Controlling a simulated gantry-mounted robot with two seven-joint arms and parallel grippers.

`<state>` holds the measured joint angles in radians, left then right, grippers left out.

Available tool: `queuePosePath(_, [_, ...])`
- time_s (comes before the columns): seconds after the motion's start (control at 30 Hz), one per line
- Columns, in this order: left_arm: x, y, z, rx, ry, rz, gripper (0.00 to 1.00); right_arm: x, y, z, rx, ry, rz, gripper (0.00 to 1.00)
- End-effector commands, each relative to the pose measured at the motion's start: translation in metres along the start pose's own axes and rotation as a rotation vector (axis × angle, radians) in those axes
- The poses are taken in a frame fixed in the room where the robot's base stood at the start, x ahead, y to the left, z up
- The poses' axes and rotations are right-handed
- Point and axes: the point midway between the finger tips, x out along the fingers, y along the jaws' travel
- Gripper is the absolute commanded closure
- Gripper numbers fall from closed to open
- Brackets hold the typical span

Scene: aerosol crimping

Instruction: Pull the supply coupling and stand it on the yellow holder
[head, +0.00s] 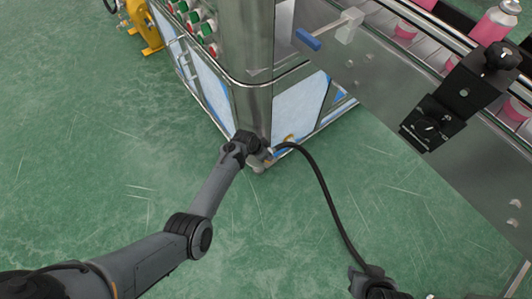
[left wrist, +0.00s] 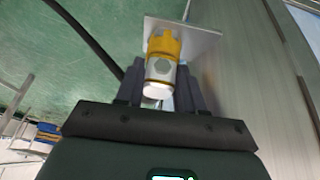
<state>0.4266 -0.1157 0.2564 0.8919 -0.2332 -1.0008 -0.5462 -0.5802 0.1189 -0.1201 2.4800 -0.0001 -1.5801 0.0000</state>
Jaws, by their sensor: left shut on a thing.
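My left gripper (head: 262,152) is at the lower corner of the steel cabinet. In the left wrist view its fingers (left wrist: 161,88) are shut on the supply coupling (left wrist: 160,70), a short silver cylinder with a white near end. A yellow collar-like piece (left wrist: 164,44), apparently the yellow holder, lies in line just beyond the coupling, against a pale plate (left wrist: 200,38). I cannot tell how deep the coupling sits in it. In the head view the gripper hides the coupling. My right gripper (head: 375,287) is partly visible at the bottom edge; its fingers cannot be made out.
A black hose (head: 322,185) arcs from beside the left gripper down to the right arm's dark part. The steel cabinet (head: 250,70) and conveyor frame (head: 400,85) with pink cans (head: 490,25) stand behind. The green floor (head: 90,150) at left is clear.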

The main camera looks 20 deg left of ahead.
Motion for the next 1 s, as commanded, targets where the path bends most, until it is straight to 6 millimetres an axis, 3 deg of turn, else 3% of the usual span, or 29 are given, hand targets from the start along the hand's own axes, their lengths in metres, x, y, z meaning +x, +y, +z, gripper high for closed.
queuePosePath(0.1, [0.0,0.0,0.0,0.0,0.0,0.0,1.0,0.0,-0.001,0.0,0.003,0.0,-0.002,0.57])
queuePosePath(0.13, [0.0,0.0,0.0,0.0,0.0,-0.001,0.61,0.0,-0.001,0.0,0.003,0.0,-0.002,0.57])
queuePosePath(0.3, [0.0,0.0,0.0,0.0,0.001,-0.001,0.35,0.0,-0.001,0.0,0.003,0.001,-0.003,0.57])
queuePosePath(0.67, [-0.002,0.0,0.0,0.0,0.0,-0.001,0.33,-0.002,0.0,-0.001,0.001,0.0,-0.001,0.57])
queuePosePath(0.87, [-0.022,0.0,-0.002,0.0,0.001,-0.001,0.33,-0.018,0.002,-0.005,-0.004,-0.001,0.003,0.57])
queuePosePath(1.0, [-0.045,0.0,-0.002,0.0,0.0,-0.001,0.33,-0.035,0.003,-0.011,-0.006,-0.001,0.005,0.57])
